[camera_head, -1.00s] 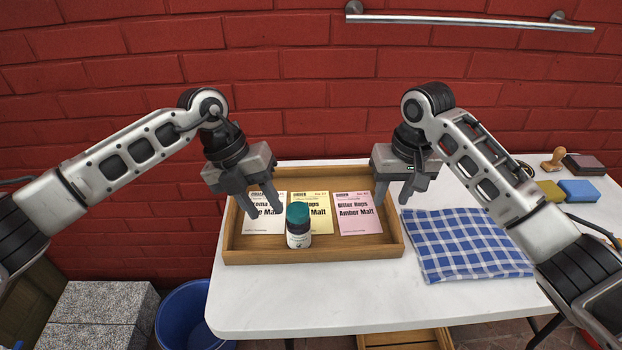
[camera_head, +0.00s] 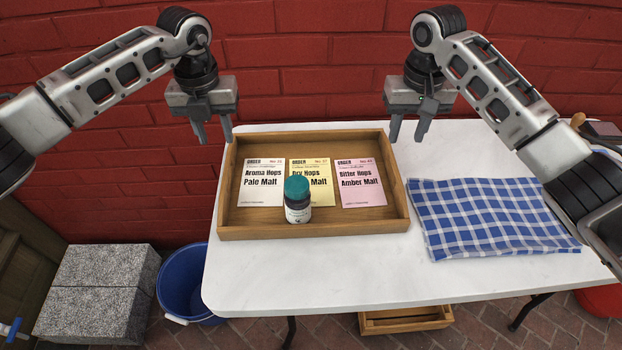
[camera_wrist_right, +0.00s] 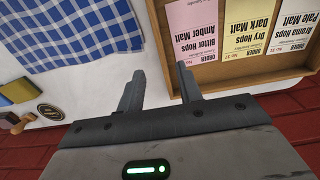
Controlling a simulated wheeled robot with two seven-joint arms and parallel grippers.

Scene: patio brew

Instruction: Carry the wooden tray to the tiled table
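The wooden tray (camera_head: 312,232) lies on a white table and holds three order cards and a small dark bottle (camera_head: 298,208) with a teal cap. My left gripper (camera_head: 214,138) is open and empty at the tray's back left corner, fingers pointing down. My right gripper (camera_head: 408,138) is open and empty near the back right corner. In the right wrist view its fingers (camera_wrist_right: 158,75) appear on either side of the tray's side wall (camera_wrist_right: 164,45), apart from it. How high the fingers are above the wall is unclear. I cannot identify a tiled table.
A blue checked cloth (camera_head: 490,220) lies right of the tray on the white table (camera_head: 300,285). Sponges and a stamp show in the right wrist view. A blue bucket (camera_head: 190,285) and grey blocks (camera_head: 95,290) stand at lower left. A red brick wall (camera_head: 310,60) is behind.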

